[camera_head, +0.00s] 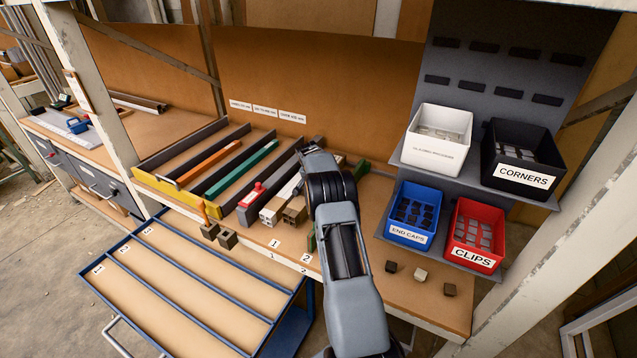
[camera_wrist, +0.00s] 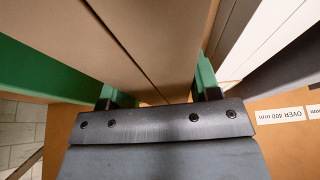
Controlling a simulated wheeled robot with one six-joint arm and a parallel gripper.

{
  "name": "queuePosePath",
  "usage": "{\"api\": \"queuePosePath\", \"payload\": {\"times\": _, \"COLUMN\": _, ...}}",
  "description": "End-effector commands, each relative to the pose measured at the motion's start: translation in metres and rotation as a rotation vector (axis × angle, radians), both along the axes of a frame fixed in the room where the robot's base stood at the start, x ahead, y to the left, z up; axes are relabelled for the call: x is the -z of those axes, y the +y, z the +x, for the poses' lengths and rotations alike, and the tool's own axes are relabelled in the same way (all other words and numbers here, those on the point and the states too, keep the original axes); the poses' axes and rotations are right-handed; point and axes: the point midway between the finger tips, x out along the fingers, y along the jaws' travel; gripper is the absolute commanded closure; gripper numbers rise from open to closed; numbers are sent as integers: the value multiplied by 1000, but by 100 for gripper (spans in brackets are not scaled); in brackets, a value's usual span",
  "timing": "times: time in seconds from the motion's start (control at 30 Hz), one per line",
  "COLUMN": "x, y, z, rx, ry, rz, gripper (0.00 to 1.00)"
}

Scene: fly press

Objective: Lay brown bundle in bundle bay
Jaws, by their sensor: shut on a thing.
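The brown bundle is a pair of long tan-brown bars side by side; its near ends (camera_head: 295,209) show in the head view, left of my arm. In the wrist view the bundle (camera_wrist: 130,45) runs between the green-padded fingers of my gripper (camera_wrist: 155,97), which is shut on it. In the head view my arm hides the gripper and most of the bundle. I cannot tell whether the bundle is lifted clear of the bench. No readable label names the bundle bay. A blue-framed cart (camera_head: 283,315) with several long empty bays stands at the front left.
White bars (camera_head: 272,213) lie left of the bundle, and a green bar (camera_head: 312,240) lies right of it. A divided rack with a yellow front (camera_head: 172,192) holds orange and green bars. A blue bin (camera_head: 410,236) and a red bin (camera_head: 470,257) stand right of my arm.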

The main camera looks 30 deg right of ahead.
Motion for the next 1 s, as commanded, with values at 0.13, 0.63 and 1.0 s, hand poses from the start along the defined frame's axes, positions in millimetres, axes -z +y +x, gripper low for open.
{"api": "queuePosePath", "payload": {"times": 0.13, "x": -2, "y": 0, "z": 1, "rx": 0, "ry": -5, "rz": -2, "gripper": 100}}
{"api": "queuePosePath", "payload": {"times": 0.63, "x": 10, "y": 0, "z": 1, "rx": 0, "ry": -5, "rz": -2, "gripper": 100}}
{"api": "queuePosePath", "payload": {"times": 1.0, "x": 11, "y": 0, "z": 0, "rx": 0, "ry": -1, "rz": 0, "gripper": 20}}
